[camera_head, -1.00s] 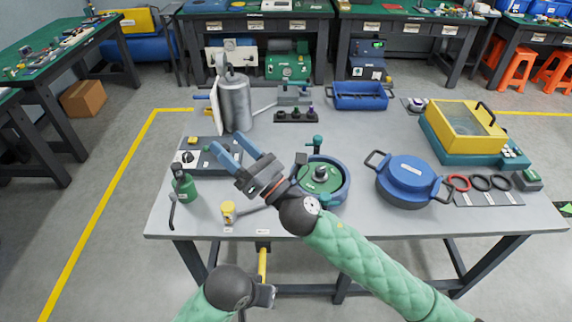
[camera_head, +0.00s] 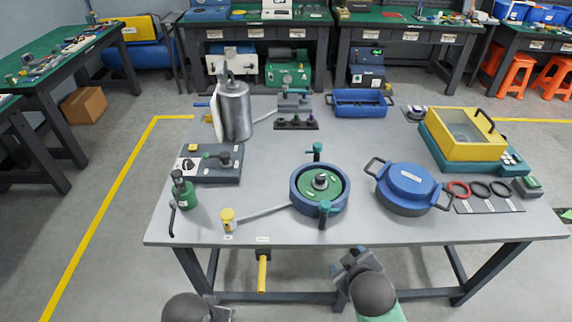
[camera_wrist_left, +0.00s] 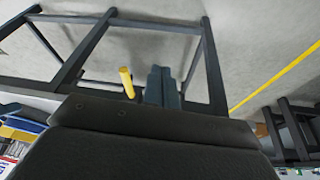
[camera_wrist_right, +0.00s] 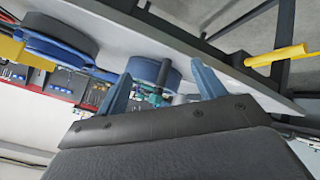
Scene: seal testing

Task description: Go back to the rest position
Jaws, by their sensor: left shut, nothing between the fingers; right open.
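My right gripper (camera_head: 352,262) is at the table's front edge in the head view, low and right of centre. Its two blue fingers (camera_wrist_right: 165,88) stand apart in the right wrist view, with nothing between them. My left gripper (camera_head: 222,305) shows only in part at the bottom of the head view, below the table's front edge. In the left wrist view its fingers (camera_wrist_left: 163,88) are together and empty. Neither gripper touches anything on the table.
A yellow handle (camera_head: 262,272) hangs below the front edge. The floor in front is clear.

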